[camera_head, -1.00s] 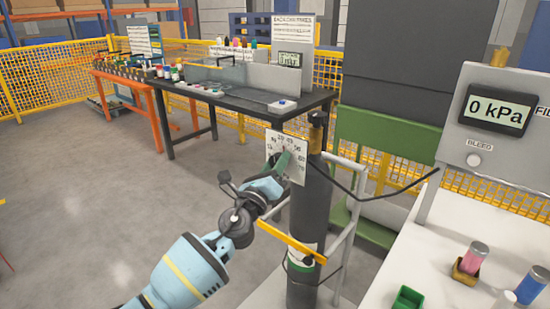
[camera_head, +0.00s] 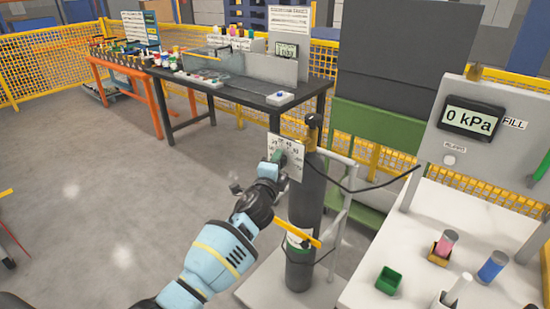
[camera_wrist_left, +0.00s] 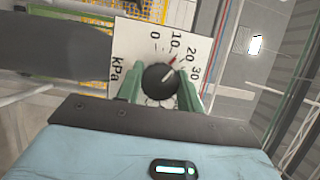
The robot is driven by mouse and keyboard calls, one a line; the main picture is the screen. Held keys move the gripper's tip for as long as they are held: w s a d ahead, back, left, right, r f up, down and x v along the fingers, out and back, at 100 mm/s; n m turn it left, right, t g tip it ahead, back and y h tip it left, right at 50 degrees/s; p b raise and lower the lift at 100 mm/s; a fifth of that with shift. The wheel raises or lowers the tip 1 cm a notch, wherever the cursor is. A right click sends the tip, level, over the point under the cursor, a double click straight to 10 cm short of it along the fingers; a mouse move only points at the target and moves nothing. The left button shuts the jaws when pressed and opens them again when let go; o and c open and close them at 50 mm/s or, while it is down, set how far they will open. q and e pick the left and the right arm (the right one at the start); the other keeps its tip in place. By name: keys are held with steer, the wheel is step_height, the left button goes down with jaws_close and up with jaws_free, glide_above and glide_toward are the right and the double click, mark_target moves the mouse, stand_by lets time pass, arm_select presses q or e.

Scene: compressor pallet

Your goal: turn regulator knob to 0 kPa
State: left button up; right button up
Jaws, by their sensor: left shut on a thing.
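In the head view my left gripper (camera_head: 277,157) reaches the dial plate (camera_head: 292,150) and hides the knob. My right gripper is not in view.
The plate is beside a dark gas cylinder (camera_head: 304,205) on a cart with a yellow bar (camera_head: 298,234).

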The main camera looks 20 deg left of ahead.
arm_select(q)
steer(key=shift+r+n+g+p, duration=0.3)
steer(key=shift+r+n+p, duration=0.35)
steer(key=shift+n, duration=0.15)
steer(key=n+g+h+p, duration=0.1)
steer(key=n+p, duration=0.1)
steer(key=n, duration=0.1)
steer(key=shift+f, duration=0.1)
steer(key=shift+f+n+g+p, duration=0.15)
steer(key=shift+n+g+p, duration=0.25)
steer(key=shift+n+p, duration=0.2)
steer(key=shift+f+n+g+h+p, duration=0.3)
steer(key=shift+n+h, duration=0.2)
steer(key=shift+n, duration=0.3)
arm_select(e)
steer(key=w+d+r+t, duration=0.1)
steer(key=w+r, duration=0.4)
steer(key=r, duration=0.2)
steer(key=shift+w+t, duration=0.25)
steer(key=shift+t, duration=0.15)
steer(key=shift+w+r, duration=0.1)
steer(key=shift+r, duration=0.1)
arm_select(q)
steer(key=o, duration=1)
